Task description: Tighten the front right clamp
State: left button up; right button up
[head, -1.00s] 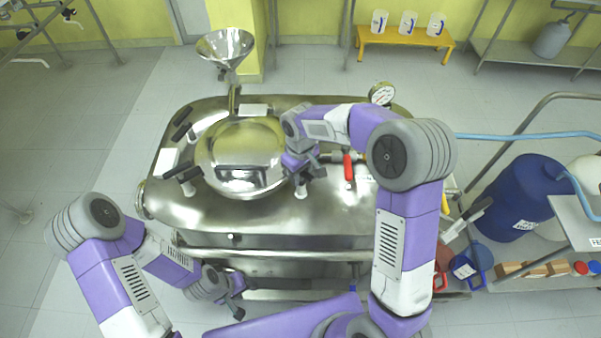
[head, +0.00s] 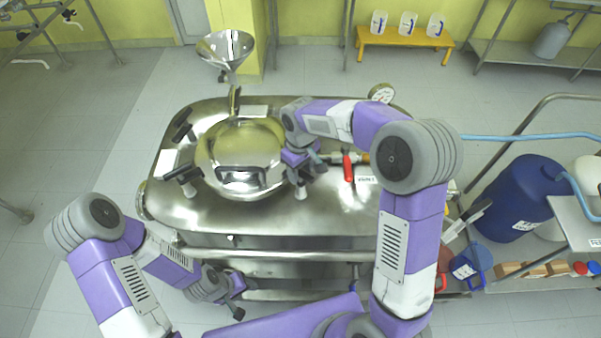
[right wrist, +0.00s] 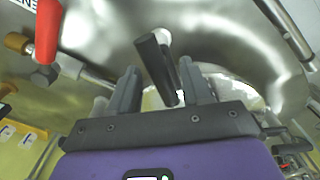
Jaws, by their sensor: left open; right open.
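The front right clamp sits at the right edge of the round lid (head: 240,150). Its pale post (head: 301,193) shows just below my right gripper (head: 303,172), which hides most of its handle in the head view. In the right wrist view the clamp's dark handle (right wrist: 157,68) stands between the two separated fingers of my right gripper (right wrist: 160,80). I cannot tell whether either finger touches it. My right gripper is open. My left gripper (head: 238,302) is open and empty, low in front of the reactor (head: 230,222).
Other dark-handled clamps (head: 183,174) stand at the lid's left side. A red-handled valve (head: 348,167) is close right of my right gripper; it also shows in the right wrist view (right wrist: 47,32). A steel funnel (head: 226,48) and a gauge (head: 382,93) stand behind.

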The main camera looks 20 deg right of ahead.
aim_at(301, 171)
notch_tip(301, 171, up, 5)
jog(key=shift+r+p, duration=0.1)
jog(key=shift+p, duration=0.3)
